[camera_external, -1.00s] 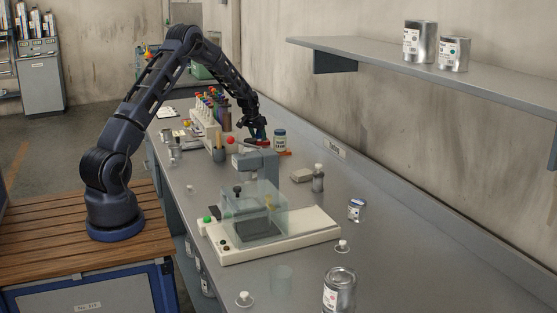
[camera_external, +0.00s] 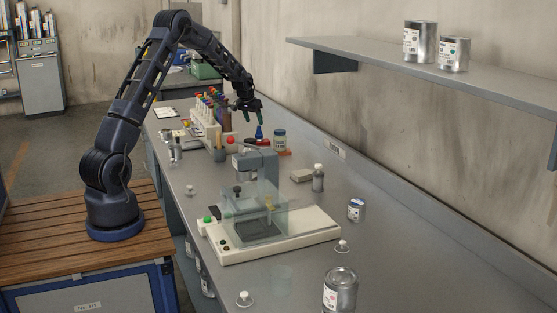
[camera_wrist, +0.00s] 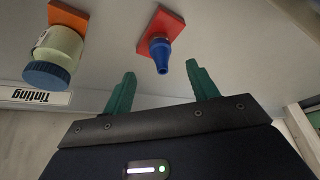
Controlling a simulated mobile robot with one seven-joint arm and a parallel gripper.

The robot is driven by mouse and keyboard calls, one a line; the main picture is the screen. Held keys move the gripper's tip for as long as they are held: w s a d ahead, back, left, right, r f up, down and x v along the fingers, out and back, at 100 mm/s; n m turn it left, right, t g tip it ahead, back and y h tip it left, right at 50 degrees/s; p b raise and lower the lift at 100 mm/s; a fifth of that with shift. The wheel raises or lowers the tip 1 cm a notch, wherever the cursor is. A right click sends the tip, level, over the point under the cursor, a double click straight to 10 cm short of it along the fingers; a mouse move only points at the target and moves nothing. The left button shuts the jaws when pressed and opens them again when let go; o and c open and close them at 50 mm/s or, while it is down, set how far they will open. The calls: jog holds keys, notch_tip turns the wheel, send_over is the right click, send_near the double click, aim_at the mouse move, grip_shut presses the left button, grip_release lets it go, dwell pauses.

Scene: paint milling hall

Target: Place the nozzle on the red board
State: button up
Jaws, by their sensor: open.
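The blue nozzle (camera_external: 259,132) stands upright on the red board (camera_external: 250,141) on the bench. The wrist view also shows the nozzle (camera_wrist: 162,54) resting on the red board (camera_wrist: 165,24), with its narrow tip toward the camera. My gripper (camera_external: 248,108) is above the nozzle and apart from it. In the wrist view its green fingers (camera_wrist: 160,70) are spread wide, with nothing between them.
A lidded jar (camera_external: 280,139) stands on an orange board (camera_wrist: 70,17) right of the nozzle. A rack of coloured bottles (camera_external: 207,108) is to the left. A machine with a clear guard (camera_external: 255,215) stands nearer the camera.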

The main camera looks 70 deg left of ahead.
jog(key=shift+v, duration=1.35)
jog(key=s+d+r+m, duration=0.1)
jog(key=s+d+r, duration=0.3)
jog(key=d+r, duration=0.45)
jog(key=s+d+r+m+h, duration=0.1)
jog(key=s+d+r, duration=0.4)
jog(key=d, duration=0.7)
jog(key=s+d+r+m, duration=0.1)
jog(key=s+d+r, duration=0.3)
jog(key=d+r, duration=0.45)
jog(key=s+d+m, duration=0.1)
jog(key=s+d, duration=0.6)
jog(key=s, duration=0.3)
jog(key=s+d+f+m+h, duration=0.1)
jog(key=s+d, duration=0.6)
jog(key=s, duration=0.3)
jog(key=s+d+m, duration=0.1)
jog(key=s+d, duration=0.6)
jog(key=s, duration=0.3)
jog(key=shift+s+m+t+h, duration=0.3)
jog(key=shift+s+m+t, duration=0.05)
jog(key=shift+m+t, duration=0.05)
jog(key=shift+f, duration=0.15)
